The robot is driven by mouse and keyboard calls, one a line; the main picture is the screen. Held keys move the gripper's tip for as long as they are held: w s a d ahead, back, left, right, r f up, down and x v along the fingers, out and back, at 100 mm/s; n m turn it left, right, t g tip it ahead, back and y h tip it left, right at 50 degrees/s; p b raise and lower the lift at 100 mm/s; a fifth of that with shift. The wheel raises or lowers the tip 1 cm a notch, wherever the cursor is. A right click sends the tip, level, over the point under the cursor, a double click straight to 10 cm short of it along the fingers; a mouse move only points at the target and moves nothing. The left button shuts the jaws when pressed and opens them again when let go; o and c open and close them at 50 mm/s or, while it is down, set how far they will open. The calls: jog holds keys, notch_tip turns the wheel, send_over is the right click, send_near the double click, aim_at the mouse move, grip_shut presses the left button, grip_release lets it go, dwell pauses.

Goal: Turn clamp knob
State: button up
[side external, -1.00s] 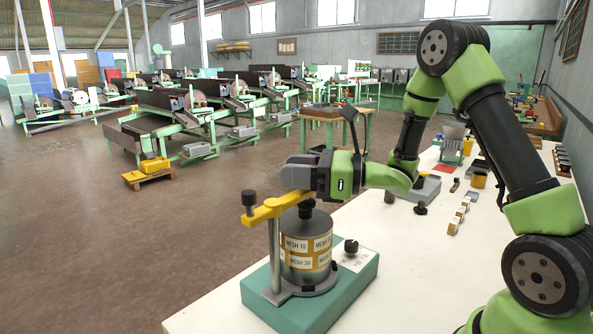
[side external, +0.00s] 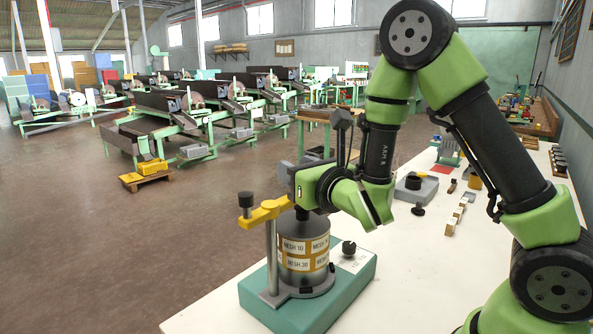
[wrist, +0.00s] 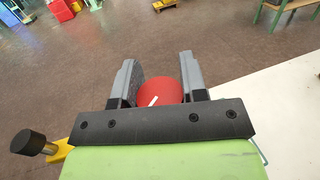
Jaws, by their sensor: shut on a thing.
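The clamp's yellow arm (side external: 262,213) reaches from its upright post over the grey sieve drum (side external: 305,255), which has yellow and white mesh labels and stands on a green base (side external: 335,292). In the wrist view a round red knob (wrist: 158,91) with a white mark sits between the two grey fingers of my gripper (wrist: 160,82), which is shut on it. In the side view my gripper (side external: 293,184) is above the drum, and its body hides the red knob. The post's black knob (side external: 245,199) also shows at the lower left of the wrist view (wrist: 28,143).
A small black knob (side external: 349,247) stands on the base's right end. The white bench (side external: 420,270) carries a grey device (side external: 418,187) and small blocks (side external: 455,220) farther back. Bare floor (side external: 110,240) lies to the left.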

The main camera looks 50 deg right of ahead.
jog(key=shift+d+m+g+h, duration=0.2)
jog(key=shift+m+g+h, duration=0.7)
jog(key=shift+m+h, duration=0.8)
jog(key=shift+h, duration=0.4)
jog(key=o, duration=0.9)
jog(key=shift+n, duration=0.4)
